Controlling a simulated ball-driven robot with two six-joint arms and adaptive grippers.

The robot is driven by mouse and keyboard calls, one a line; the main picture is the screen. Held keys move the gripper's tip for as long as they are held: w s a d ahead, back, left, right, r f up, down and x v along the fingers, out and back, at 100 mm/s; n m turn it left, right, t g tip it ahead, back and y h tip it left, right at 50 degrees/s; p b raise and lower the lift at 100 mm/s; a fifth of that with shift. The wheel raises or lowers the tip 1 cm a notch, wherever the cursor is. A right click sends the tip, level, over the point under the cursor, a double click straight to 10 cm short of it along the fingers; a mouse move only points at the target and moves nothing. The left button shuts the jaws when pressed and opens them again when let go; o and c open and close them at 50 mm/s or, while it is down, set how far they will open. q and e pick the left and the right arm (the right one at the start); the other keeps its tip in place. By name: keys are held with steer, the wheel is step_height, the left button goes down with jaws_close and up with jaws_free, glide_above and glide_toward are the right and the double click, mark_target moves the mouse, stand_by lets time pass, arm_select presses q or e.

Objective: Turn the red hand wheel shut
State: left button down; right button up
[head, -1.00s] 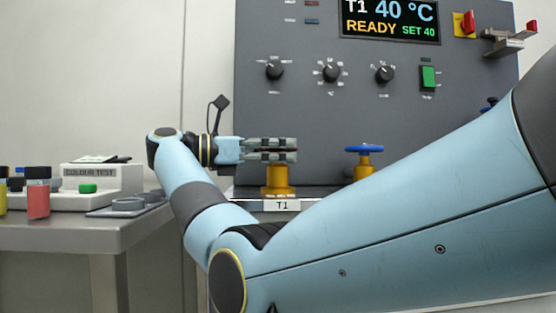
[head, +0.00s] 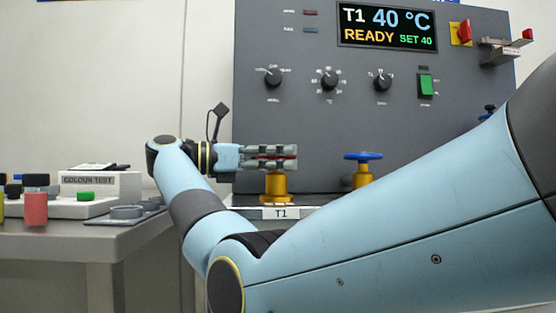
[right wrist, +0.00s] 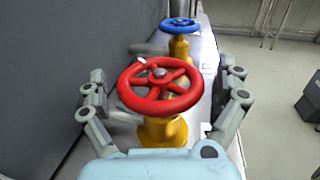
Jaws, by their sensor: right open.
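The red hand wheel (right wrist: 160,84) sits on a yellow valve body (right wrist: 163,131), clear in the right wrist view. In the head view only a sliver of red shows between the fingers, above the yellow valve body (head: 276,187) with the T1 label. My right gripper (head: 284,158) reaches in level from the left there, at wheel height. In the right wrist view my right gripper (right wrist: 164,80) is open, one finger on each side of the wheel. A small gap shows between the rim and each finger. My left gripper is not in view.
A blue hand wheel (head: 363,157) stands to the right on another yellow valve. The grey panel (head: 300,120) rises close behind, with knobs, a green switch and a screen reading READY. A side table (head: 90,237) with a colour test box stands left.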

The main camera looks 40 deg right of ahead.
step_height(320, 180, up, 10)
stand_by(0.4)
steer(key=shift+r, duration=0.1)
